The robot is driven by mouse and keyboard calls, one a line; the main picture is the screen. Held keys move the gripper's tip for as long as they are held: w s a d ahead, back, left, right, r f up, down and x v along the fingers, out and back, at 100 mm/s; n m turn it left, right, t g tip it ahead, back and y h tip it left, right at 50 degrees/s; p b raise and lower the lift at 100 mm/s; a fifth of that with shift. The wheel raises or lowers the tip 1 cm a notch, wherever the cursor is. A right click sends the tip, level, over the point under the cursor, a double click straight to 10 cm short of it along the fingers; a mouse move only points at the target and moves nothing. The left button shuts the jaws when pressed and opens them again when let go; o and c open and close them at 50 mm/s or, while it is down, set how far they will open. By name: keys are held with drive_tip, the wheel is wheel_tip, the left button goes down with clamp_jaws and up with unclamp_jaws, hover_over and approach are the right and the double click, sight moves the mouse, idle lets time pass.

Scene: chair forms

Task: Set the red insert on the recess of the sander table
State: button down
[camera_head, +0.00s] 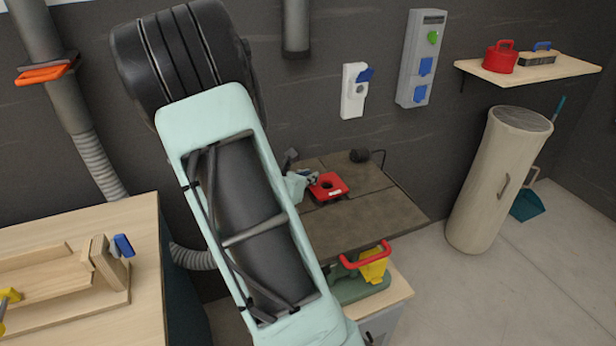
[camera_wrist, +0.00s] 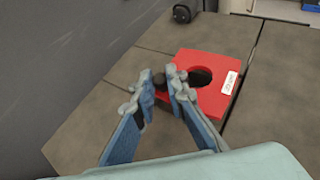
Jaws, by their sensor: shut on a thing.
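The red insert (camera_head: 328,187) is a flat square plate with a round dark hole and a white label. It is over the grey-brown sander table (camera_head: 385,207), and I cannot tell whether it touches the top. In the wrist view the insert (camera_wrist: 222,98) lies nearly level, with its near left edge at my fingertips. My gripper (camera_wrist: 165,83) is shut on the insert at that edge, around a small dark knob-like part. In the head view my gripper (camera_head: 311,180) is small and partly behind my arm. The recess does not show clearly; dark seams cross the tabletop.
A black cylindrical part (camera_wrist: 184,13) stands at the table's back edge, near the dark wall. A wooden bench (camera_head: 140,225) stands left, a beige cylinder (camera_head: 497,180) right. The table's right side is bare.

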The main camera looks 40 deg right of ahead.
drive_tip(key=shift+a+f+b, duration=0.1)
drive_tip(key=shift+f+b, duration=1)
drive_tip(key=shift+b, duration=0.1)
idle(0.4)
drive_tip(key=c, duration=1.8)
unclamp_jaws()
drive_tip(key=shift+c, duration=0.2)
drive_tip(key=shift+r, duration=0.1)
drive_tip(key=v, duration=1.2)
